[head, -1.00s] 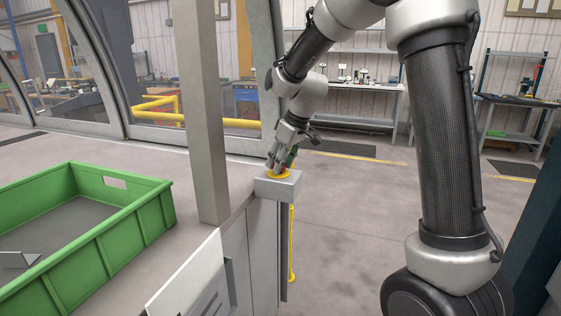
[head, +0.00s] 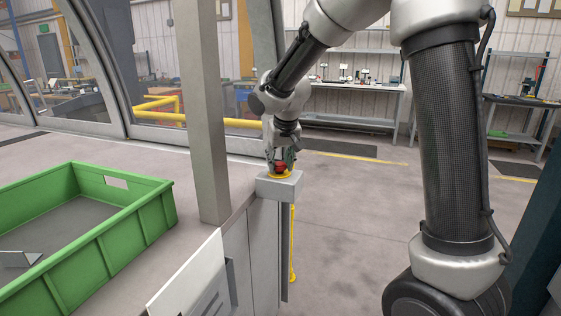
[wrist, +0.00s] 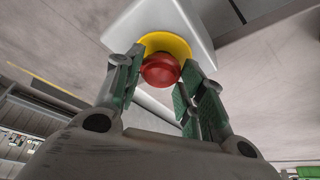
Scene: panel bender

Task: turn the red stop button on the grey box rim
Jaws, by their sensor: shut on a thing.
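The red stop button (head: 280,168) sits on a yellow ring (head: 279,175) on top of the grey box (head: 279,187) at the edge of the table. My gripper (head: 281,164) points down at it from above. In the wrist view the red button (wrist: 160,70) is between the green-padded fingers of my gripper (wrist: 158,85), with the yellow ring (wrist: 166,42) behind it. The fingers are shut on the button. The grey box (wrist: 197,25) shows around the ring. Part of the button is hidden by the fingers.
A grey post (head: 200,110) stands left of the box. A green crate (head: 130,225) lies on the table at the left. A yellow pole (head: 293,240) stands below the box. The floor (head: 350,220) to the right is clear.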

